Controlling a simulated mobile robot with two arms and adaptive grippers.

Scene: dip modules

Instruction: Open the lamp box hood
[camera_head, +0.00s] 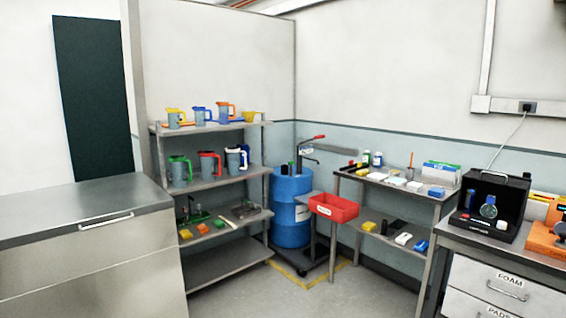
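A black box (518,190), which looks like the lamp box, stands on the bench at the right. Its top panel carries a small handle, and a pale cord runs from it up to a wall outlet. Its front looks open, with a blue item (470,199) and a round glass-like item (488,209) showing there. I cannot tell for certain which panel is the hood or how it stands. Neither of my grippers is in view.
The bench's white drawers (492,285) are shut. Orange items (546,239) sit right of the box. A small table (436,196) with bottles, a red bin (333,208), a blue drum (290,225) and shelves of jugs stand further left. Floor between is clear.

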